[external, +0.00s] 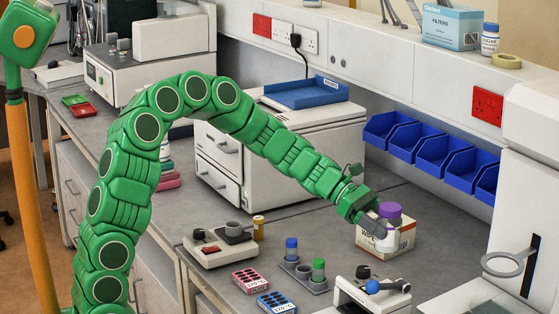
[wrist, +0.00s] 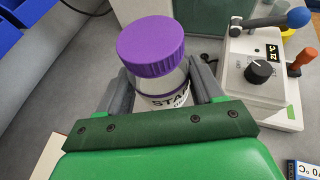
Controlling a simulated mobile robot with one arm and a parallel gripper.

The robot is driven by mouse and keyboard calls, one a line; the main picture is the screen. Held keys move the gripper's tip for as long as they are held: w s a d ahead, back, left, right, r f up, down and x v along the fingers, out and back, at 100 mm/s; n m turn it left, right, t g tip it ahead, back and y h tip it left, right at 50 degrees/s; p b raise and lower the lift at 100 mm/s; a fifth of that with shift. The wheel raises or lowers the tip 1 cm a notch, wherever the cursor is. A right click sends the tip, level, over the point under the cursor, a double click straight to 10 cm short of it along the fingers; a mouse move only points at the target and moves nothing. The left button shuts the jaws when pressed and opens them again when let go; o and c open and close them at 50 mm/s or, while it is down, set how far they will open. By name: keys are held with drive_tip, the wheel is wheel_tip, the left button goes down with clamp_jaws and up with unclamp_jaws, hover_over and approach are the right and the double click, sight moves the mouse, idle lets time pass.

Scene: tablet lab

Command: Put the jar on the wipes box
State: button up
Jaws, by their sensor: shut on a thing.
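The jar has a purple lid (external: 390,210) and a clear body with a white label; in the wrist view the jar (wrist: 152,45) stands between the two grey fingers. My gripper (external: 378,224) is shut on the jar, and it shows in the wrist view (wrist: 163,92) with a finger on each side of the jar. The white and orange wipes box (external: 403,241) is on the grey bench, and the jar overlaps it in the external view. I cannot tell whether the jar's base touches the box; its lower part is partly hidden.
A white device with a blue-tipped lever (external: 372,288) stands in front, also in the wrist view (wrist: 262,75). A rack with blue- and green-capped tubes (external: 304,271) is left of it. Blue bins (external: 437,155) hang on the wall behind. Bare bench lies right of the box.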

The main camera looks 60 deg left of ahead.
drive_tip(key=a+r, duration=0.5)
drive_tip(key=a, duration=0.3)
drive_tip(key=a+r, duration=0.5)
drive_tip(key=a, duration=0.3)
drive_tip(key=w+f, duration=0.3)
drive_tip(key=w, duration=0.5)
drive_tip(key=shift+w+a+f, duration=0.15)
drive_tip(key=shift+w+f, duration=0.25)
drive_tip(key=w+f, duration=0.1)
drive_tip(key=f, duration=0.1)
drive_tip(key=w+f, duration=0.2)
drive_tip(key=shift+w+f, duration=0.1)
drive_tip(key=shift+w, duration=0.05)
drive_tip(key=shift+w+f, duration=0.65)
drive_tip(key=shift+f, duration=0.05)
drive_tip(key=shift+w+f, duration=0.1)
drive_tip(key=shift+f, duration=1.5)
drive_tip(key=shift+f, duration=0.1)
drive_tip(key=o, duration=1.2)
